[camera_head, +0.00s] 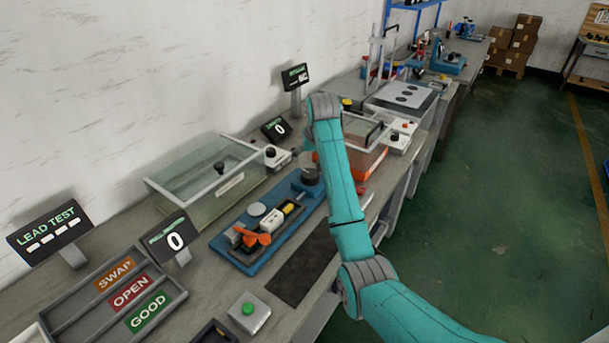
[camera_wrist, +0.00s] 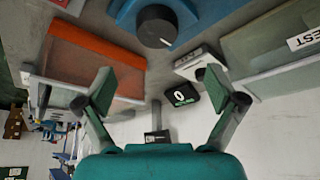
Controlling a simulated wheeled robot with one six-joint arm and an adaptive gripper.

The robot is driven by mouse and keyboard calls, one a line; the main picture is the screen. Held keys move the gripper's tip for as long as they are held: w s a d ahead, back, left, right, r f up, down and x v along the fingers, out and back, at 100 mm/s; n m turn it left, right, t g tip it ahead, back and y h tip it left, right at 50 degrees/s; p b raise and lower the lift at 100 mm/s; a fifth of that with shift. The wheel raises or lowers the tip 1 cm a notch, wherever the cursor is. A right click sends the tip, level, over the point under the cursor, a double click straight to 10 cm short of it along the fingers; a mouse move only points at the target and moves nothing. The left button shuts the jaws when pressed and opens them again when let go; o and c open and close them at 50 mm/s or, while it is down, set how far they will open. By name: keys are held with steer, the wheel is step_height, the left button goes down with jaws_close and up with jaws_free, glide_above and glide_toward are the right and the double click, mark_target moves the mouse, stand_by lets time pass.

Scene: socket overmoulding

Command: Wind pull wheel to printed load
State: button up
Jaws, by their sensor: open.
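A dark round wheel (camera_wrist: 158,26) with a white mark on its rim sits on a blue body (camera_wrist: 126,12) at the top of the wrist view. It appears to be the grey-black cylinder (camera_head: 309,174) at the far end of the blue pull rig (camera_head: 232,253) in the head view. My gripper (camera_wrist: 158,84) is open and empty, its two fingers spread wide below the wheel in the wrist view and apart from it. In the head view my arm mostly hides the gripper. A display (camera_head: 175,240) beside the rig reads 0. I cannot make out a printed load.
A clear-lidded box (camera_head: 205,185) stands behind the rig. An orange box (camera_head: 365,160) is close to my arm, and it also shows in the wrist view (camera_wrist: 90,62). A sorting tray (camera_head: 70,310), a green button (camera_head: 248,309) and a dark mat (camera_head: 303,262) lie in front.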

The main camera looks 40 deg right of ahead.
mark_target(311, 173)
steer(key=shift+g, duration=0.3)
steer(key=x, duration=1)
steer(key=shift+d+f, duration=0.1)
steer(key=shift+f, duration=0.05)
steer(key=c, duration=1.2)
